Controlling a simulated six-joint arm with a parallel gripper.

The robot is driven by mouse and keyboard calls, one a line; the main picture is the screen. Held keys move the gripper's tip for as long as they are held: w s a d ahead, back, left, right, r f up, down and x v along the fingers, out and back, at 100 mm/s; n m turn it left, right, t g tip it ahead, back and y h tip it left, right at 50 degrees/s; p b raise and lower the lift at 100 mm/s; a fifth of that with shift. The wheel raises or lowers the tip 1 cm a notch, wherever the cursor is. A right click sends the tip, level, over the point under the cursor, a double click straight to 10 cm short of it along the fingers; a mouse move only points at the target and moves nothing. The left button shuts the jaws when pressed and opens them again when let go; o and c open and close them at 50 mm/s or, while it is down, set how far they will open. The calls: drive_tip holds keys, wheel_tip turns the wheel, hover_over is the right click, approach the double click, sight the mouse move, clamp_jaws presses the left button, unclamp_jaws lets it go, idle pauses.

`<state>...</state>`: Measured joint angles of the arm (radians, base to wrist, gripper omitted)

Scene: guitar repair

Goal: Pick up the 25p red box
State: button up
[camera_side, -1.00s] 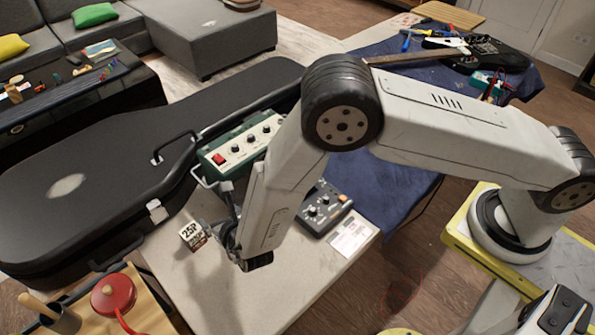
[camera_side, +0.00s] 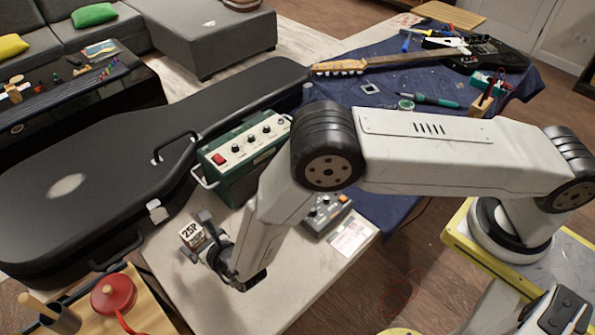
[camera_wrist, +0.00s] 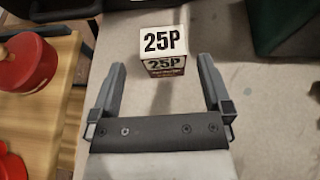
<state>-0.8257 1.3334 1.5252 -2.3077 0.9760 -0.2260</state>
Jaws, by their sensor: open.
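The 25P box (camera_side: 192,235) is a small box with a white top and a dark reddish-brown side, both lettered "25P". It stands on the pale worktop in the side view, beside the black guitar case. In the wrist view the box (camera_wrist: 164,54) sits just beyond and between the fingertips. My gripper (camera_side: 196,236) is low over the worktop at the box, partly hiding its lower part in the side view. In the wrist view my gripper (camera_wrist: 161,65) has its two fingers wide apart, with nothing held between them.
The black guitar case (camera_side: 90,185) lies behind the box. A green amplifier box (camera_side: 240,155) and a grey pedal (camera_side: 325,212) stand to the right. A red pot (camera_side: 113,293) is on a wooden board at the front left. The worktop in front is clear.

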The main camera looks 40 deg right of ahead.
sight(193, 232)
drive_tip(key=shift+w, duration=0.15)
drive_tip(key=shift+x, duration=2.5)
drive_tip(key=shift+d, duration=0.15)
drive_tip(key=c, duration=1.3)
drive_tip(key=shift+r, duration=0.1)
